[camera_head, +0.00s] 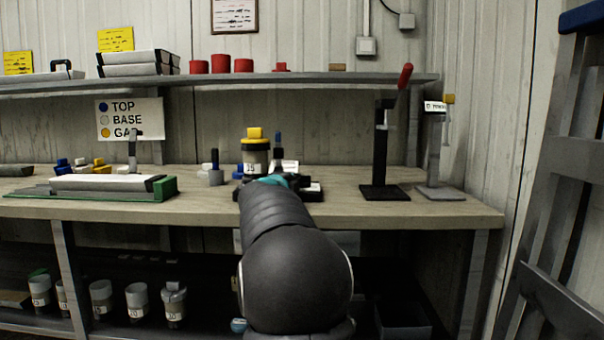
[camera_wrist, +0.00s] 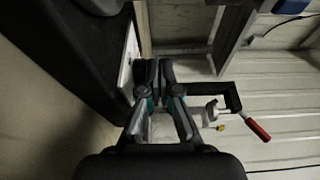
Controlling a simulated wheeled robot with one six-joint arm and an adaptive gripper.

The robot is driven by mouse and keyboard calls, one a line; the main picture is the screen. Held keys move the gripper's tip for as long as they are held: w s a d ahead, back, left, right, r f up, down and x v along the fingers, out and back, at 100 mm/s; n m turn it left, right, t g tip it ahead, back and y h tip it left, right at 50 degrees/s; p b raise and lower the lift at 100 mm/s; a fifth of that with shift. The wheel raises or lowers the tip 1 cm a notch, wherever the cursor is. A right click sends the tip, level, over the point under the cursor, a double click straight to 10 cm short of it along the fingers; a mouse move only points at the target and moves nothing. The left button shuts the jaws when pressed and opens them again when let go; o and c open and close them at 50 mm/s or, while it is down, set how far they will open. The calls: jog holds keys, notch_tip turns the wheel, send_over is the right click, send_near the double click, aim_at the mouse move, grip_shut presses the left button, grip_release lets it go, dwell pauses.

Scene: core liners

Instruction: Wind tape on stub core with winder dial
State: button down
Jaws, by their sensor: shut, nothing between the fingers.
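A short core (camera_head: 256,157) with a grey body, a numbered white label and a yellow top stands on the bench, just behind my arm. A dark device with black and white parts (camera_head: 310,190) sits beside it, largely hidden by my arm. I cannot make out the dial or the tape clearly. My gripper (camera_head: 277,181) shows only as a teal patch at that device in the head view. In the wrist view my gripper (camera_wrist: 152,70) has its fingers together with nothing between them, close to a white plate edge (camera_wrist: 129,52) on a dark body. I cannot tell whether they touch.
A black press with a red lever (camera_head: 380,150) and a grey stand (camera_head: 437,155) are at the bench's right. A green-based tray (camera_head: 165,188) lies left. Several labelled cores (camera_head: 137,300) stand on the lower shelf. A ladder-like frame (camera_head: 560,190) stands far right. Bench front right (camera_head: 450,212) is clear.

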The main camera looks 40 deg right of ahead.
jog(key=shift+w+d+r+p, duration=0.1)
jog(key=shift+w+d+p, duration=0.1)
jog(key=shift+w+p, duration=0.7)
jog(key=shift+w+d+p, duration=0.2)
jog(key=shift+p, duration=0.2)
jog(key=shift+w+d, duration=0.1)
jog(key=shift+w, duration=0.05)
jog(key=v, duration=1.2)
